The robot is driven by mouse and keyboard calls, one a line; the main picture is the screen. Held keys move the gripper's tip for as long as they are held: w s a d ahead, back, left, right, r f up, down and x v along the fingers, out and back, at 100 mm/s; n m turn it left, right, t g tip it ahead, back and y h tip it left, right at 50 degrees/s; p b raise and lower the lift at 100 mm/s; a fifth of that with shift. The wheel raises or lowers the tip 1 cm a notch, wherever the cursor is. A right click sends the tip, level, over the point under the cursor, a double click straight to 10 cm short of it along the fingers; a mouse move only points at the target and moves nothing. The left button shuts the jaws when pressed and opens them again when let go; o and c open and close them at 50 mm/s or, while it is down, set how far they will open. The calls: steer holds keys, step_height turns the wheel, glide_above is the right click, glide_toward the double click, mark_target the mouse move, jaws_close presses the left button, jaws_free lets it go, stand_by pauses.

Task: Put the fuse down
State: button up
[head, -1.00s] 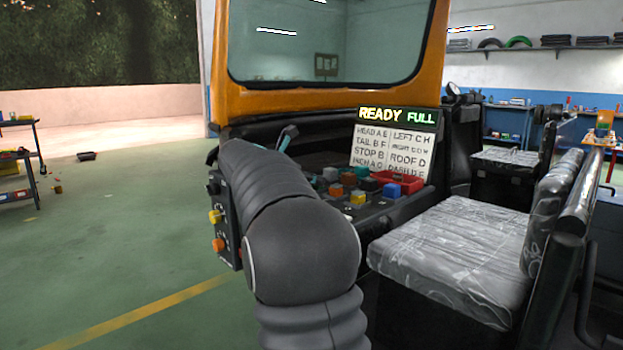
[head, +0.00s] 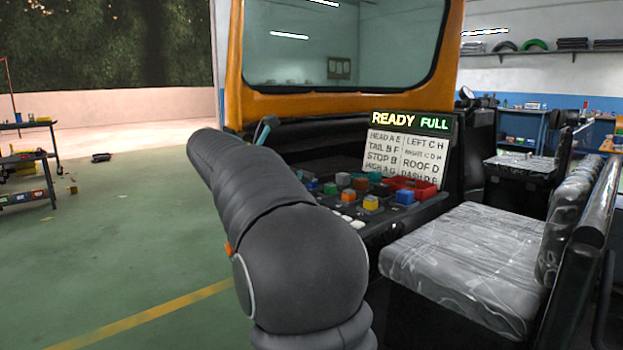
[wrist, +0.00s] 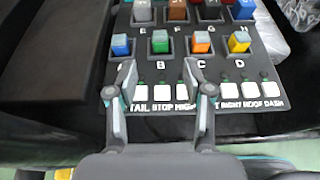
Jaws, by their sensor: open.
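In the wrist view my gripper (wrist: 157,78) is open, with nothing between its fingers. It points at the fuse panel (wrist: 180,75), its fingertips just below the lower fuse row. That row holds a blue fuse (wrist: 121,45), a green fuse (wrist: 160,45), an orange fuse (wrist: 201,42) and a yellow fuse (wrist: 239,42), each upright in a slot. Grey, brown and other fuses sit in the row above. I cannot tell which fuse the task means. In the head view my arm hides the gripper and part of the panel.
White buttons (wrist: 229,90) line the panel's near edge. A red tray (head: 428,187) sits at the panel's right, below a sign (head: 410,145) reading READY FULL. A plastic-wrapped seat (head: 470,255) stands at right. The green floor at left is mostly clear.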

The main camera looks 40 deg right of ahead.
steer(key=shift+v, duration=1.2)
steer(key=s+a+f+m+t+y, duration=0.2)
steer(key=s+a+f+m+y, duration=0.4)
steer(key=s+a+f+m, duration=0.3)
steer(key=s+a+f+m+t+y, duration=0.2)
steer(key=s+a+f+m+y, duration=0.5)
steer(key=s+a+f, duration=0.8)
steer(key=s+a+m, duration=0.1)
steer(key=s+m, duration=0.1)
steer(key=s, duration=0.3)
steer(key=shift+s+a+f+m+t+y, duration=0.2)
steer(key=shift+f+m+t+y, duration=0.1)
steer(key=shift+m, duration=0.1)
